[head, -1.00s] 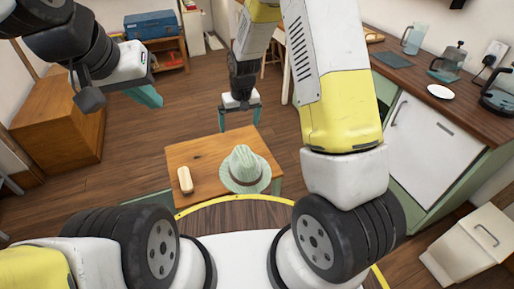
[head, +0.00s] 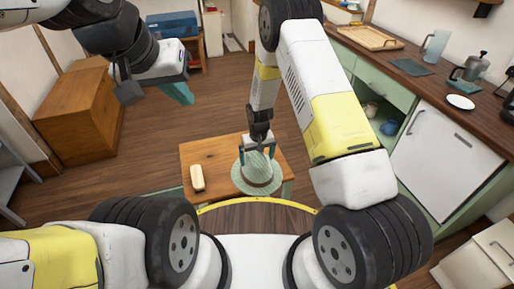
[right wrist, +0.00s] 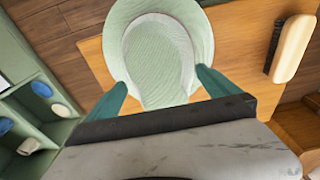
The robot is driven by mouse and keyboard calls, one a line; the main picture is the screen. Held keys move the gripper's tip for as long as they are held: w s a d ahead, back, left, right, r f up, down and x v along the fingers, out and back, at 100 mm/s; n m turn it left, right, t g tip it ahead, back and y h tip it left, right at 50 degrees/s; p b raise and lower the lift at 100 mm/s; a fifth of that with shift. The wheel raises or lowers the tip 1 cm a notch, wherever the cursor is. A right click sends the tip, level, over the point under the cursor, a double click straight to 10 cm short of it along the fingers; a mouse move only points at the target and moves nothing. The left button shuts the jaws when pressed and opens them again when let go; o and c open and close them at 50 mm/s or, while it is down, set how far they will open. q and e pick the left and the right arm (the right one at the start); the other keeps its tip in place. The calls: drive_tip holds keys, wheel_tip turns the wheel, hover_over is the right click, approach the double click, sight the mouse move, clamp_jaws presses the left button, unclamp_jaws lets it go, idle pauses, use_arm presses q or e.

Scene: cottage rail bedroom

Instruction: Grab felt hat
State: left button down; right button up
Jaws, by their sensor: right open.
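A cream-coloured brush-like object (head: 197,178) lies on the table left of the hat; it also shows in the right wrist view (right wrist: 291,48). A wooden chest (head: 82,112) stands at left, a counter (head: 400,66) at right. Open floor lies behind the table.

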drive_tip(key=shift+f, duration=0.1)
drive_tip(key=shift+c, duration=0.2)
drive_tip(key=c, duration=1.7)
